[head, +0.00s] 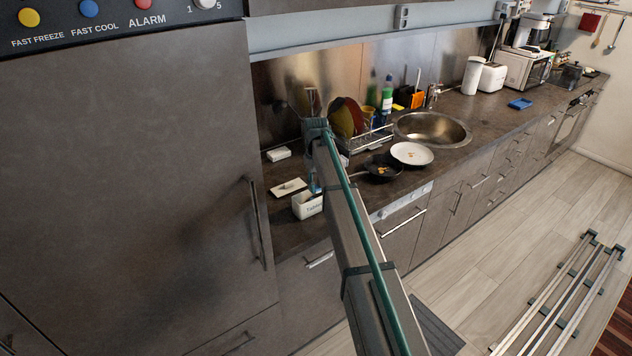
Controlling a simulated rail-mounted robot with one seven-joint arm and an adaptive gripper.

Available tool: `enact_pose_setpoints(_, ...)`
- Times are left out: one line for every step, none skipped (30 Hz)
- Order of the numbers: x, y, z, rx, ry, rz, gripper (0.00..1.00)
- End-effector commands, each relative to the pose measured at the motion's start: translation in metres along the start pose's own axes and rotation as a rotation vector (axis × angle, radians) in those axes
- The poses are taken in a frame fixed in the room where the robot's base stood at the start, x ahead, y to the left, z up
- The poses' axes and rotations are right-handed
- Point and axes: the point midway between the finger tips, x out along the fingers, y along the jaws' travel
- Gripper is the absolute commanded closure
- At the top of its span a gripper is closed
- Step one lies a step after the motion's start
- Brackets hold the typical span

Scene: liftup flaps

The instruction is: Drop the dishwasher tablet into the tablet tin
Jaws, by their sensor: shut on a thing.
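The tablet tin (307,206) is a small white open-topped box with dark lettering on its front. It stands on the dark counter, near the tall cabinet. My gripper (314,184) is mostly hidden behind my arm; only a small bluish-grey part shows, just above the tin's rim in the picture. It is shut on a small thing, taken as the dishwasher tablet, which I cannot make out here. I cannot tell the exact height of the gripper over the tin.
A flat pale piece (289,187) and a white box (279,154) lie left of and behind the tin. A black pan (383,171), a white plate (411,154) and a dish rack (371,138) are to the right. The tall cabinet (130,190) bounds the left.

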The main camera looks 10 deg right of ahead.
Motion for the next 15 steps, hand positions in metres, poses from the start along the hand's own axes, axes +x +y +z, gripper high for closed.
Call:
enact_pose_setpoints(0.0065, -0.0001, 0.0002, 0.0, 0.0, 0.0, 0.94)
enact_pose_setpoints(0.0082, -0.0001, 0.0002, 0.0, 0.0, 0.0, 0.94)
enact_pose_setpoints(0.0099, -0.0001, 0.0002, 0.0, 0.0, 0.0, 0.94)
enact_pose_setpoints(0.0109, -0.0001, 0.0002, 0.0, 0.0, 0.0, 0.94)
enact_pose_setpoints(0.0116, -0.0001, 0.0002, 0.0, 0.0, 0.0, 0.94)
enact_pose_setpoints(0.0121, -0.0001, 0.0002, 0.0, 0.0, 0.0, 0.94)
enact_pose_setpoints(0.0122, -0.0001, 0.0001, 0.0, 0.0, 0.0, 0.94)
enact_pose_setpoints(0.0123, -0.0001, 0.0001, 0.0, 0.0, 0.0, 0.94)
enact_pose_setpoints(0.0121, -0.0001, 0.0001, 0.0, 0.0, 0.0, 0.94)
enact_pose_setpoints(0.012, -0.0001, 0.0001, 0.0, 0.0, 0.0, 0.94)
enact_pose_setpoints(0.0119, -0.0001, 0.0001, 0.0, 0.0, 0.0, 0.94)
enact_pose_setpoints(0.0119, 0.0, 0.0001, 0.0, 0.0, 0.0, 0.94)
enact_pose_setpoints(0.0119, 0.0, 0.0001, 0.0, 0.0, 0.0, 0.94)
enact_pose_setpoints(0.0119, 0.0, 0.0001, 0.0, 0.0, 0.0, 0.73)
enact_pose_setpoints(0.0119, 0.0, 0.0001, 0.0, 0.0, 0.0, 0.66)
